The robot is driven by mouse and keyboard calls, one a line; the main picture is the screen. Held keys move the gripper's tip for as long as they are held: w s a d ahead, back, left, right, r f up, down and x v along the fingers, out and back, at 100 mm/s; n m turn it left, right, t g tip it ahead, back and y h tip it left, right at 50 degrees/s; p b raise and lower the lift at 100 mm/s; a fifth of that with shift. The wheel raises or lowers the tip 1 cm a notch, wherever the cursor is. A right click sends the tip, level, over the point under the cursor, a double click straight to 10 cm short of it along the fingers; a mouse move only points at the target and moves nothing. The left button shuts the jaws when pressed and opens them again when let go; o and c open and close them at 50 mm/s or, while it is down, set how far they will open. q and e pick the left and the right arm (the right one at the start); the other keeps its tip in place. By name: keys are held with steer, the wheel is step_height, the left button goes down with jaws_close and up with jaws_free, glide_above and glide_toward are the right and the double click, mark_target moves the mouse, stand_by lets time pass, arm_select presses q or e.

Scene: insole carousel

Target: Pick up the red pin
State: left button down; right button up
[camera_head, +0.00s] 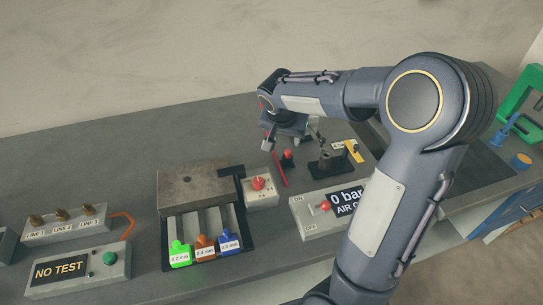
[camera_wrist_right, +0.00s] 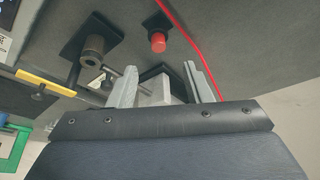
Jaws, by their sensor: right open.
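The red pin (camera_head: 288,154) stands upright on a small black square base on the bench, just below my right gripper in the head view. The red pin (camera_wrist_right: 158,42) shows with its round top in the right wrist view, beyond the fingertips. My right gripper (camera_head: 294,141) is open, with nothing between its fingers. Its two pale fingers (camera_wrist_right: 162,78) are spread apart in the wrist view, clear of the pin. My left gripper is not in view.
A red cord (camera_head: 278,171) runs beside the pin's base. A metal cylinder on a black plate (camera_head: 325,168) stands close to the right.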

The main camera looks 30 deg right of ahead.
mark_target(288, 152)
steer(key=p+x, duration=0.1)
steer(key=x, duration=0.7)
steer(key=shift+s, duration=0.15)
steer(key=shift+c, duration=0.2)
jaws_close()
